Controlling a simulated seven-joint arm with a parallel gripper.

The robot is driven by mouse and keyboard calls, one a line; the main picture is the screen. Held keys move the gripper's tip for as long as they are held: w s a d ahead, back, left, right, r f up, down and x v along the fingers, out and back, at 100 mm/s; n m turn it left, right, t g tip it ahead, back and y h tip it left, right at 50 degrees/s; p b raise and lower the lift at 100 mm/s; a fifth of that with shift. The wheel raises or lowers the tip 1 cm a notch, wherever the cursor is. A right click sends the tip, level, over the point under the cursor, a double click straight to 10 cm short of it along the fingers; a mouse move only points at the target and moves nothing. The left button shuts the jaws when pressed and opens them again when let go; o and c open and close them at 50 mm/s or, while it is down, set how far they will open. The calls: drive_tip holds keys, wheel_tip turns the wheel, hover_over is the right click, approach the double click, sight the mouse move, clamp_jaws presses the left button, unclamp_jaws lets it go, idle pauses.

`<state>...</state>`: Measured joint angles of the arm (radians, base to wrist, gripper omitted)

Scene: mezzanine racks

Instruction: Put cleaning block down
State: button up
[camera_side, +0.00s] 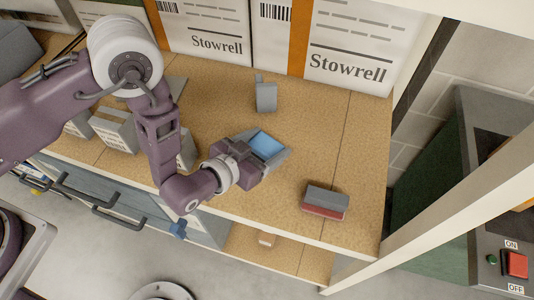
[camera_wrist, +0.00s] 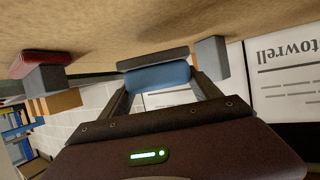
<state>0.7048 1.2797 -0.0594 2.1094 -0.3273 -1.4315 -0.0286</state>
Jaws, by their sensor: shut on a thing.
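My gripper (camera_side: 263,150) is shut on a blue block with a dark grey layer, the cleaning block (camera_side: 267,143). In the wrist view the block (camera_wrist: 157,77) lies across between the two fingers, its grey layer facing the board surface. The block is low over the wooden shelf board (camera_side: 220,105); I cannot tell whether it touches. Part of it is hidden by my gripper in the side view.
A red and grey block (camera_side: 325,201) rests near the front edge to the right. A grey block (camera_side: 265,96) stands behind my gripper. White Stowrell boxes (camera_side: 350,45) line the back. Several grey boxes (camera_side: 115,133) are left. Bare board surrounds the gripper.

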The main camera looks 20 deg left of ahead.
sight(259, 158)
drive_tip(key=shift+f, duration=1.75)
drive_tip(key=shift+f, duration=0.1)
drive_tip(key=o, duration=1.4)
drive_tip(key=v, duration=1.2)
drive_tip(key=shift+r, duration=0.25)
drive_tip(key=shift+d, duration=0.15)
